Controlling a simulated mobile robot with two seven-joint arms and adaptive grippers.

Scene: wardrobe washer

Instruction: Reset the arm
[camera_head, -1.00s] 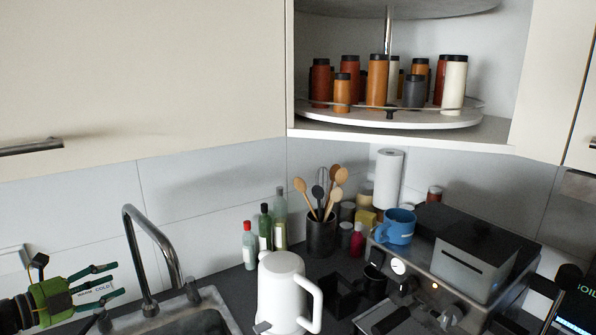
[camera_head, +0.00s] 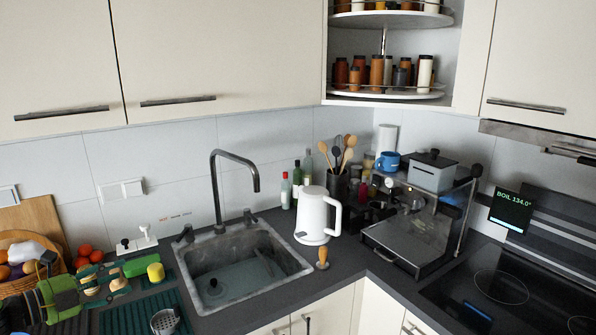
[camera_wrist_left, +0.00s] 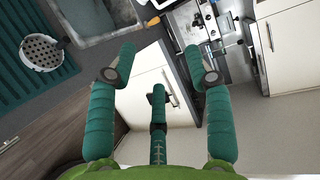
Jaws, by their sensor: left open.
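My left gripper (camera_head: 118,284) is at the lower left of the head view, above the counter beside the sink. It has a green body and teal fingers. In the left wrist view its fingers (camera_wrist_left: 160,72) are spread apart with nothing between them. Beyond them lie white lower cabinet doors and the floor. My right gripper is in neither view.
The sink (camera_head: 296,262) with its tall tap is right of the gripper. A teal drying mat (camera_head: 130,318) with a strainer (camera_head: 165,322) lies close by. A fruit basket (camera_head: 62,262) is at the left. A white kettle (camera_head: 313,216) and espresso machine stand further right.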

